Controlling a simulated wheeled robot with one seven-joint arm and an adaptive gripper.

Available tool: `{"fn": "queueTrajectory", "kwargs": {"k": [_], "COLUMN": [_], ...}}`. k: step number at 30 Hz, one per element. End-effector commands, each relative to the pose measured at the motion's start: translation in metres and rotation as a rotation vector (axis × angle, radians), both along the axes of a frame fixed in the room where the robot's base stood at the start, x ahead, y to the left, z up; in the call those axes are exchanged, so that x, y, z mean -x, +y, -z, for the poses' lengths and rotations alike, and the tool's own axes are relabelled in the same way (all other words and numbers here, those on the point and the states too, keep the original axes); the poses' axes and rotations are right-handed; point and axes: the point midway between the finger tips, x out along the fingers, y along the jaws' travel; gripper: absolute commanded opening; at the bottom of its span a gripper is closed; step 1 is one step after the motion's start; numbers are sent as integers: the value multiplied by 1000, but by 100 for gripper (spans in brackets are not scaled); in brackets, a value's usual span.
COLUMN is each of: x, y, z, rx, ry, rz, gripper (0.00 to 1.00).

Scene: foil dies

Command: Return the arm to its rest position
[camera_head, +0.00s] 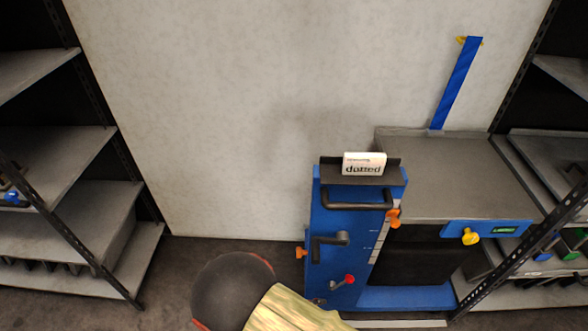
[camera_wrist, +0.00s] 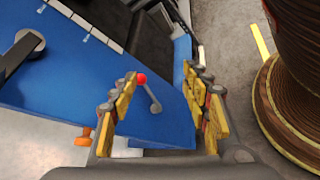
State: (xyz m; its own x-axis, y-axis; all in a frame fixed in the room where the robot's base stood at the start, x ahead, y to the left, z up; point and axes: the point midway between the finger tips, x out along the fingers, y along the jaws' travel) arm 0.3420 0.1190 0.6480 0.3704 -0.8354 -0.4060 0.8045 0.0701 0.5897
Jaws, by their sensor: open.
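My gripper (camera_wrist: 160,76) shows in the wrist view, with two yellow-padded fingers spread apart. It is open and nothing is between the pads. Behind the gap is the blue machine (camera_wrist: 50,75) with a red-knobbed lever (camera_wrist: 142,79); the lever appears apart from the fingers, though the exact distance cannot be told. In the head view the blue machine (camera_head: 332,215) stands right of centre, with its red knob (camera_head: 349,279) low on the front. A dark rounded part of my arm (camera_head: 234,288) is at the bottom; my fingers are not visible there.
Grey shelves stand left (camera_head: 90,150) and right (camera_head: 560,145). The machine carries a dark handle (camera_head: 355,205), a crank (camera_head: 330,242), orange knobs (camera_head: 393,217), a yellow knob (camera_head: 470,236) and a "dotted" sign (camera_head: 364,164). Bare floor (camera_head: 170,285) lies left of it.

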Motion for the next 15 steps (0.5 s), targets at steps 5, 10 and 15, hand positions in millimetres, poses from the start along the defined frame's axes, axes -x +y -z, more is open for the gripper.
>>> {"fn": "queueTrajectory", "kwargs": {"k": [5, 10, 15], "x": [21, 35, 41], "y": [-5, -5, -7], "z": [-66, -128, -192], "rx": [-216, -480, -760], "ry": [137, 188, 151], "rz": [232, 406, 537], "gripper": [47, 47, 47]}}
